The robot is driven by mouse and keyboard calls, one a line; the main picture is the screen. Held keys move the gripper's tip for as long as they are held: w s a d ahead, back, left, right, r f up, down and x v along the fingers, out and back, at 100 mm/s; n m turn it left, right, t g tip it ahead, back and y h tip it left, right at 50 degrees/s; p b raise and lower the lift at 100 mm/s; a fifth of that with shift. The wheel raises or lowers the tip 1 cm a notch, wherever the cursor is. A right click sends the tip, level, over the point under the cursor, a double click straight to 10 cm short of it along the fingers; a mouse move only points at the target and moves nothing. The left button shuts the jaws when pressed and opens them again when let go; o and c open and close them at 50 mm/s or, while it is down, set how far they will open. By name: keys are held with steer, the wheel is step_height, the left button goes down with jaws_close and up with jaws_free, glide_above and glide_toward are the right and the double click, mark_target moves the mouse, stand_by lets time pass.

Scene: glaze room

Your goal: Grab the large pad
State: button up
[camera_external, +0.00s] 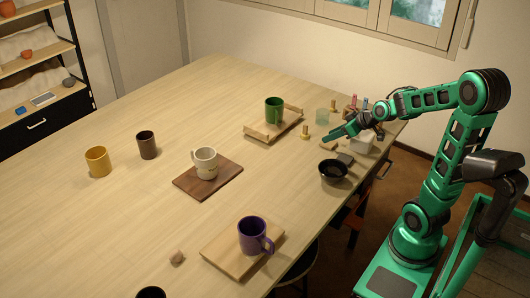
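Two small flat pieces that could be pads lie near the table's right edge: a dark grey one (345,158) and a tan one (328,146). I cannot tell for sure which is the large pad. My gripper (328,138) reaches in from the right, fingers pointing left, just above and behind the tan piece. The gap between the fingers is too small to make out, and I see nothing held. A white box (362,145) stands right of the dark piece, partly under my wrist.
A black bowl (333,171) stands just in front of the dark piece. Brass pieces (305,133), a translucent cup (322,116) and a tray (259,134) with a green mug (273,110) are to the left and behind.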

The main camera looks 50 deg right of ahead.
mark_target(307, 130)
steer(key=w+t, duration=0.1)
steer(key=w, duration=0.1)
steer(key=w+d+t, duration=0.1)
steer(key=w, duration=0.1)
steer(key=w+d+f+t, duration=0.1)
steer(key=w+t, duration=0.1)
steer(key=w, duration=0.1)
steer(key=shift+w+f, duration=0.15)
steer(key=shift+f, duration=0.3)
steer(key=x, duration=0.5)
steer(key=shift+r+x, duration=0.15)
steer(key=shift+x, duration=1.2)
steer(key=shift+r+x, duration=0.15)
steer(key=shift+x, duration=1.2)
steer(key=shift+w+d, duration=0.15)
steer(key=shift+d, duration=0.05)
jaws_close()
